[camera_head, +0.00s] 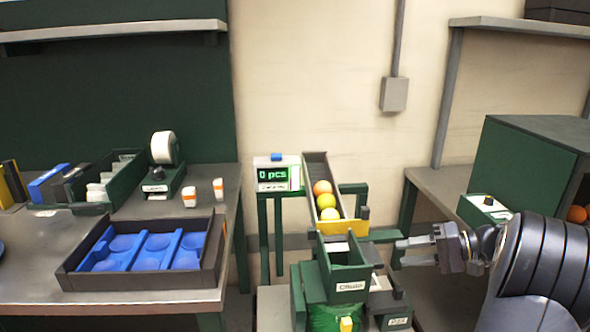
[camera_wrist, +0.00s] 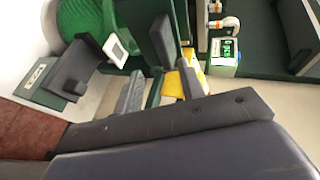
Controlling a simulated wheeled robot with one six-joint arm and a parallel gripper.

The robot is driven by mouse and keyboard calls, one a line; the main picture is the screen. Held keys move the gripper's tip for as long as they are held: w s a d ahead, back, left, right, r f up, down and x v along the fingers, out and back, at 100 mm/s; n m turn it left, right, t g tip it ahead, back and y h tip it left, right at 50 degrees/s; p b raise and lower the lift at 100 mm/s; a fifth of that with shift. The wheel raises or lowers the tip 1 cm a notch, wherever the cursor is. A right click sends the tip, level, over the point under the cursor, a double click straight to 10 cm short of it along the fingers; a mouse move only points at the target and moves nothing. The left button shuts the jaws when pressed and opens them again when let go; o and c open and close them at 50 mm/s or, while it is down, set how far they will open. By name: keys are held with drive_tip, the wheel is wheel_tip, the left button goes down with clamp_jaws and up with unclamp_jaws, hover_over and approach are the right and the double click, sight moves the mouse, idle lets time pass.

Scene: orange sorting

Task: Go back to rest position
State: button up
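My gripper (camera_head: 402,252) is at the right of the head view, pointing left, with its two fingers apart and nothing seen between them. It is to the right of the green hopper (camera_head: 345,272) and above the floor gap before the right bench. In the wrist view, parts of the gripper show near the middle, close to a yellow part (camera_wrist: 173,84).
A dark crate (camera_head: 140,280) with an empty blue insert stands on the left bench. A counter (camera_head: 278,174) reads "0 pcs". At right, a green cabinet (camera_head: 530,155) holds oranges (camera_head: 577,214), partly hidden by my arm. A small box with a button (camera_head: 485,209) stands before it.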

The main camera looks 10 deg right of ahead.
drive_tip(key=x, duration=0.6)
drive_tip(key=shift+w+a+f+b, duration=0.15)
drive_tip(key=shift+a+f+b, duration=0.05)
drive_tip(key=shift+a+b, duration=0.1)
